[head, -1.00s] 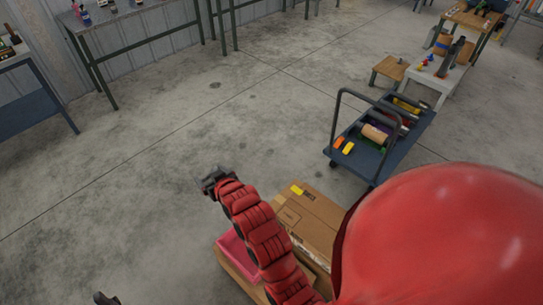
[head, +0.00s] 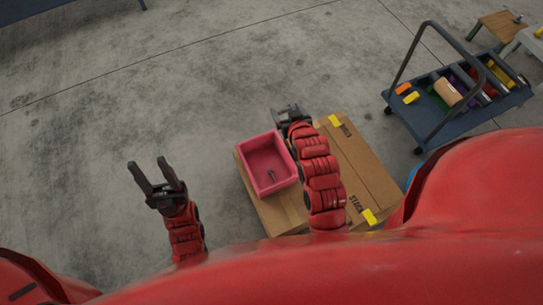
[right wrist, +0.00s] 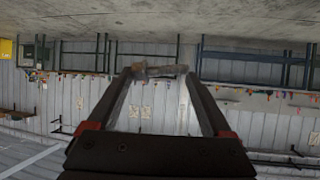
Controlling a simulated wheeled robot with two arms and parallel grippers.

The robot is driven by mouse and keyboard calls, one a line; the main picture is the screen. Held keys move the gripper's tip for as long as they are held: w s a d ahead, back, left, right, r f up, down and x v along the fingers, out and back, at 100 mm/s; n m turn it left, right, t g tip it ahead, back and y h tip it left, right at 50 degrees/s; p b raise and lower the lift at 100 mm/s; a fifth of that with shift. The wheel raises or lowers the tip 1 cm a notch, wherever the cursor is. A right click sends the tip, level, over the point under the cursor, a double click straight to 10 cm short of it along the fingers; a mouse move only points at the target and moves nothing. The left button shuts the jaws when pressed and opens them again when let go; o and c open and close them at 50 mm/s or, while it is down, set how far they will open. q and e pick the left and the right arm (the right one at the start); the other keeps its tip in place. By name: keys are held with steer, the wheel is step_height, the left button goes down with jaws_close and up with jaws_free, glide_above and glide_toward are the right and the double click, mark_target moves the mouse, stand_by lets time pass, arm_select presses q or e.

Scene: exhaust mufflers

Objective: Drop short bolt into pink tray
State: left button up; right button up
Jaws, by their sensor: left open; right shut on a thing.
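The pink tray (head: 247,153) sits on a cardboard box, with a small dark bolt-like piece (head: 271,175) lying inside it. My right gripper (head: 287,112) is just past the tray's far right corner, not over its inside. In the right wrist view my right gripper (right wrist: 160,75) is shut on a short bolt (right wrist: 162,70), which lies crosswise between its fingertips. The held bolt is too small to make out in the head view. My left gripper (head: 153,172) is open and empty, over the floor to the left of the tray.
Cardboard boxes (head: 362,165) with yellow labels stand under and right of the tray. A blue cart (head: 470,118) with a raised handle and several coloured parts is at the upper right. The floor (head: 90,110) on the left is clear.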

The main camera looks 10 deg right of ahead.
steer(key=a+f+n+y+b, duration=0.1)
steer(key=a+f+b, duration=0.2)
steer(key=f+b, duration=1.8)
steer(key=w+f+b, duration=0.2)
steer(key=f+b, duration=0.2)
steer(key=f, duration=0.4)
steer(key=w+f+y+b, duration=0.1)
steer(key=f+b, duration=0.3)
steer(key=f, duration=0.5)
steer(key=w+a+f+n+b, duration=0.1)
steer(key=w+f+b, duration=0.3)
steer(key=f, duration=0.4)
steer(key=shift+f+b, duration=0.4)
steer(key=shift+b, duration=0.2)
steer(key=shift+w, duration=0.1)
steer(key=o, duration=1.2)
steer(key=shift+o, duration=0.2)
